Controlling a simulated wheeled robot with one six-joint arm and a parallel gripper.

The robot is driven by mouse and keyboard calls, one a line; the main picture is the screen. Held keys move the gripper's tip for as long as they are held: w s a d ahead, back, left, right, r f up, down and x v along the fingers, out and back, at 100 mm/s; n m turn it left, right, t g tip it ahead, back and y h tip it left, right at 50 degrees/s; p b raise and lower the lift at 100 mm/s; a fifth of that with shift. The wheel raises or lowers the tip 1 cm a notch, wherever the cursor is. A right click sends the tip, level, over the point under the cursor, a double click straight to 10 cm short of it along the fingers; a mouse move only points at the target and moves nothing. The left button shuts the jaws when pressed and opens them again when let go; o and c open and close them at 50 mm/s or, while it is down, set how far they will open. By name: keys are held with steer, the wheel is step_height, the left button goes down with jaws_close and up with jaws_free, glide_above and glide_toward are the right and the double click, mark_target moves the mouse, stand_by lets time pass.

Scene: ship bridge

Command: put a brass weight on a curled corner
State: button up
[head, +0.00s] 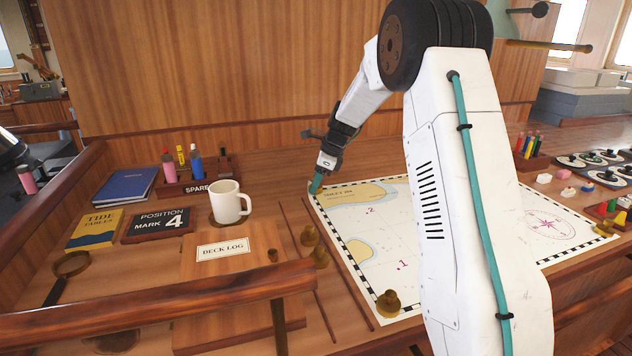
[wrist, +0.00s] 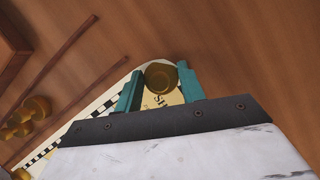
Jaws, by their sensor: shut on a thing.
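My gripper (head: 315,184) is at the chart's upper left corner in the head view. In the wrist view its two teal fingers (wrist: 160,88) are shut on a brass weight (wrist: 161,75). The held weight is over the corner of the chart; I cannot tell whether it touches the paper. The chart (head: 372,226) lies on the desk with a black-and-white border. Another brass weight (head: 388,303) stands on its near left corner. My arm hides the chart's middle.
A white mug (head: 229,203), the deck log (head: 223,248), a position mark sign (head: 158,224) and a pen rack marked SPARE (head: 197,187) stand to the left. Thin wooden strips (head: 307,262) lie beside the chart. A wooden rail (head: 160,302) crosses the front.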

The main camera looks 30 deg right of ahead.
steer(key=shift+f, duration=0.35)
stand_by(0.4)
steer(key=o, duration=1.2)
steer(key=v, duration=0.7)
steer(key=shift+s+r, duration=0.1)
steer(key=shift+r, duration=0.3)
